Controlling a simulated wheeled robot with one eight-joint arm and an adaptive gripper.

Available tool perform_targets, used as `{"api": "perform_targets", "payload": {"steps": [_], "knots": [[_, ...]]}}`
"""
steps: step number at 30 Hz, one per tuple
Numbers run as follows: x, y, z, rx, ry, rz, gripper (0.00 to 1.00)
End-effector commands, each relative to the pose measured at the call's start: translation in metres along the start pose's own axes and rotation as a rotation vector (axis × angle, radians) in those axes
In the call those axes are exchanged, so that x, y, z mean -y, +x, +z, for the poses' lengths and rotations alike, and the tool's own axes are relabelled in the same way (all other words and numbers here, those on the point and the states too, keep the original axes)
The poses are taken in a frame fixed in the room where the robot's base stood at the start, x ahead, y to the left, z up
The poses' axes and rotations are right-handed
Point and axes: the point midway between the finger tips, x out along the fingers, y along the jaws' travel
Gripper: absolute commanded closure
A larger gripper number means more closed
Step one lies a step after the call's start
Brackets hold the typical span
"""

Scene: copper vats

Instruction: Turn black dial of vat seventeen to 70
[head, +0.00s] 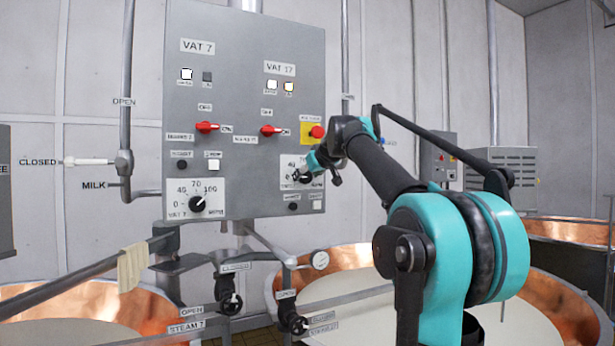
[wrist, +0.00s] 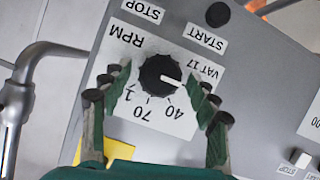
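The black dial of vat seventeen (wrist: 160,75) sits on a white scale plate (wrist: 178,128) in the wrist view, which shows the panel upside down. Its white pointer points right, on the low side of the 40 mark and away from 70; the 0 mark cannot be seen. My gripper (wrist: 160,86) is open, with its fingers on either side of the dial and visible gaps to it. In the head view my gripper (head: 318,172) is at the VAT 17 plate (head: 290,166) and hides much of the dial.
The grey control panel (head: 245,110) also carries the VAT 7 dial (head: 197,204), red switches and a red button on yellow (head: 317,131). Copper vats (head: 110,310) stand below. A pipe (wrist: 17,95) is at the left of the wrist view.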

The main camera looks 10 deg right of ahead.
Motion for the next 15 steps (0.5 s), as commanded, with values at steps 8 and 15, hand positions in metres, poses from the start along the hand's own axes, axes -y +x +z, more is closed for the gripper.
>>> {"api": "perform_targets", "payload": {"steps": [8, 15], "knots": [[-0.0001, -0.0003, 0.0000, 0.000, 0.000, 0.000, 0.77], [-0.0002, -0.0003, 0.0000, 0.000, 0.005, -0.002, 0.89]]}}
